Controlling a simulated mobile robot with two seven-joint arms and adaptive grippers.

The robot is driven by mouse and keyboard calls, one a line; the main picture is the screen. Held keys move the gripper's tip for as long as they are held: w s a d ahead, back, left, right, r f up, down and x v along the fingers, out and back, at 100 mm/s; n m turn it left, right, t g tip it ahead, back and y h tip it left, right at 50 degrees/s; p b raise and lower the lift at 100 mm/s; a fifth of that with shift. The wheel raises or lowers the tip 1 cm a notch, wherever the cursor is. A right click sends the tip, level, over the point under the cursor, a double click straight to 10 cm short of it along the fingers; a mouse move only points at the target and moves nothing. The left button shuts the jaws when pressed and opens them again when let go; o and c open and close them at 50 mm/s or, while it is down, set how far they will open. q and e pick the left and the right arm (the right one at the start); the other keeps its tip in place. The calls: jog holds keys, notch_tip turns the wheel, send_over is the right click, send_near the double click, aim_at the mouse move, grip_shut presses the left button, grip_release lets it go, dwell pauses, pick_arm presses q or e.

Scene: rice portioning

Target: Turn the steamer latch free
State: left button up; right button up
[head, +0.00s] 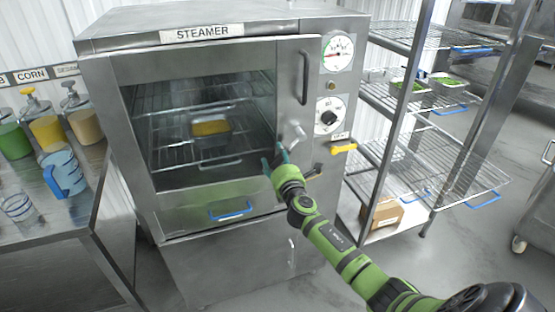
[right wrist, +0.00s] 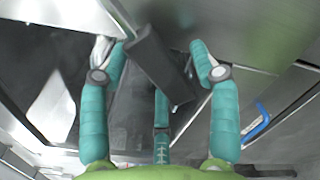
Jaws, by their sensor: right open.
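The steel steamer (head: 205,17) stands in the middle of the head view. A silver latch part (head: 296,133) sits below that handle, partly behind my right gripper (head: 275,160). In the right wrist view a dark bar (right wrist: 158,62), seemingly the latch lever, runs slantwise between the teal fingers of the open right gripper (right wrist: 163,62). The left finger is close to the bar; I cannot tell whether they touch. My left gripper is out of view.
A yellow handle (head: 343,149) sticks out right of the door, under a dial (head: 328,116) and a gauge (head: 337,52). A wire rack (head: 430,185) stands at right. Bottles and a blue jug (head: 64,173) stand on the left counter. A blue handle (head: 230,212) is low on the front.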

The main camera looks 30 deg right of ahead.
grip_shut()
